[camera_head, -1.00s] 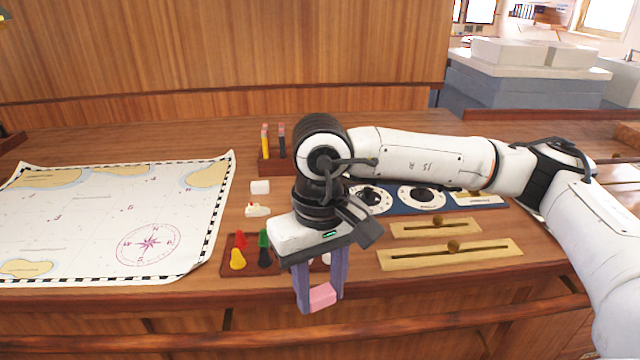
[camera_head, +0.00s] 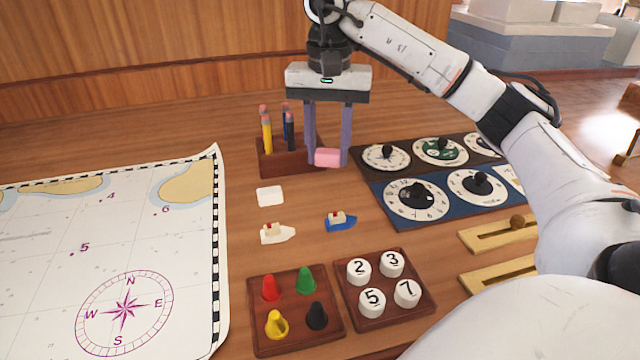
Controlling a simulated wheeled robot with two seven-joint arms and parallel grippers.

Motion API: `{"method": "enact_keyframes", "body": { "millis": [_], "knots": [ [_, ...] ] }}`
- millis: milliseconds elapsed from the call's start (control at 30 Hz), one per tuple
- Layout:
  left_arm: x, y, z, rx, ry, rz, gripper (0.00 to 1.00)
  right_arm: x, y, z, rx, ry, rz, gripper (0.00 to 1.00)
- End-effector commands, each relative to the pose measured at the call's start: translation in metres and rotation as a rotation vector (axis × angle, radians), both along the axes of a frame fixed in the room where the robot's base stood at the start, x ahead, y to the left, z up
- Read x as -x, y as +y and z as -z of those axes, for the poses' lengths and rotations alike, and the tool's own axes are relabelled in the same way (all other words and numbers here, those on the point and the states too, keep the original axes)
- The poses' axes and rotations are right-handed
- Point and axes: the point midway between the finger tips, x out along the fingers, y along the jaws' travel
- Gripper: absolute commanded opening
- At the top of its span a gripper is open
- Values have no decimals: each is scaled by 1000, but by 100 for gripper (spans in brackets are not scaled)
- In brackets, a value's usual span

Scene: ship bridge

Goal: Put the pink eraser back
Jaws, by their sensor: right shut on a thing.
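The pink eraser (camera_head: 328,158) is between the fingertips of my right gripper (camera_head: 328,160), which is shut on it. The gripper points down and holds the eraser at the right end of the wooden pencil holder (camera_head: 280,163); whether the eraser touches the holder or hangs in front of it I cannot tell. The holder carries several pencils and pens, among them a yellow pencil (camera_head: 267,135). A white eraser-like block (camera_head: 270,196) lies on the desk in front of the holder. My left gripper is not in view.
Dial panels, one with a blue base (camera_head: 408,216), stand to the right. A white boat (camera_head: 277,233) and a blue boat (camera_head: 341,222) lie in front. Trays of coloured pawns (camera_head: 293,337) and numbered pieces (camera_head: 385,312) are nearer. A chart (camera_head: 60,240) covers the left.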

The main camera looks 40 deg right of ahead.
Motion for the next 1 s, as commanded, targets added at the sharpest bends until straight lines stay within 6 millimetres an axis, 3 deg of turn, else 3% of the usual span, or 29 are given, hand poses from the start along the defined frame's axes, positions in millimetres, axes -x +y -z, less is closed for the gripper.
{"method": "enact_keyframes", "body": {
  "millis": [67, 267, 500, 867, 900, 1000],
  "knots": [
    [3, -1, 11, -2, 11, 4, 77, 0, 1, 18, -1, 2, -2, 17],
    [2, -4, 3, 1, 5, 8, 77, 0, 0, 30, 1, -1, -2, 17],
    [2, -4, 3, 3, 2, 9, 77, 1, 1, 61, 1, 1, -3, 17],
    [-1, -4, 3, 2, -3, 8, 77, 0, 1, 66, 0, -1, -4, 17],
    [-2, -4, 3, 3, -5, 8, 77, 0, 1, 66, 0, -2, -4, 37],
    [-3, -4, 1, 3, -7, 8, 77, 0, 1, 66, 0, -2, -4, 54]
  ]
}}
